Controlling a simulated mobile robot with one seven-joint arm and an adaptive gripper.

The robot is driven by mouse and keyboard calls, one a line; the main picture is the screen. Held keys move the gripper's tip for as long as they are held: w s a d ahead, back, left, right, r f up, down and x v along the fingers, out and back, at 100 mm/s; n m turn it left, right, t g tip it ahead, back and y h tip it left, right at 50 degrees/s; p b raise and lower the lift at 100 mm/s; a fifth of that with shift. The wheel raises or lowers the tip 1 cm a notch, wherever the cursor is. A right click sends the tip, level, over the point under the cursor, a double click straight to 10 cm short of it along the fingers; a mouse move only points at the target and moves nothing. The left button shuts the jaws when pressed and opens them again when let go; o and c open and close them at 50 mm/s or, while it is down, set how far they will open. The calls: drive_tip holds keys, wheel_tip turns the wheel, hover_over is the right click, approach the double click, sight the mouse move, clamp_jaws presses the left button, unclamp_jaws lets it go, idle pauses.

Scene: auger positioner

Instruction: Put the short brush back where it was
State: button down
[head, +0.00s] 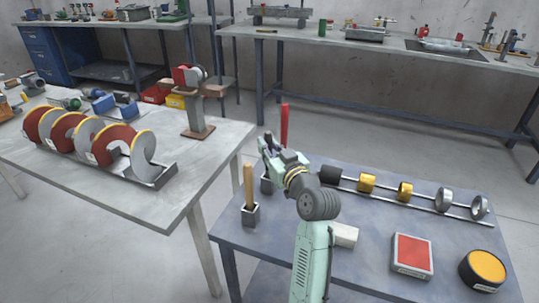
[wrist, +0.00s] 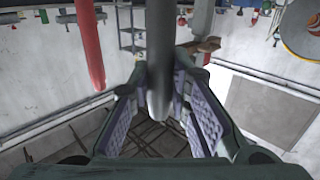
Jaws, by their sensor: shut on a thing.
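My gripper (head: 268,150) is over the near left part of the blue-grey table, above a grey holder (head: 267,184). In the wrist view its jaws (wrist: 165,95) are shut on a dark grey handle (wrist: 159,60) with a rounded end, which looks like a brush handle. Its brush end is hidden, so I cannot tell whether it is inside the holder. A tan wooden handle (head: 249,186) stands upright in another grey holder (head: 250,215) at the front left. A red handle (head: 284,126) stands just behind my gripper and also shows in the wrist view (wrist: 88,45).
To the right lie rails with several rings (head: 404,191), a red-topped box (head: 411,254), a yellow-topped round tin (head: 483,268) and a white block (head: 345,235). A table on the left carries an auger (head: 95,137) and a stand (head: 197,117). Between the tables is open floor.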

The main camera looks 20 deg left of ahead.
drive_tip(key=shift+f, duration=1.4)
drive_tip(key=c, duration=1.5)
unclamp_jaws()
drive_tip(key=shift+d, duration=0.1)
drive_tip(key=b+v, duration=0.3)
drive_tip(key=v, duration=0.8)
drive_tip(key=shift+s+d, duration=0.2)
drive_tip(key=shift+s, duration=0.15)
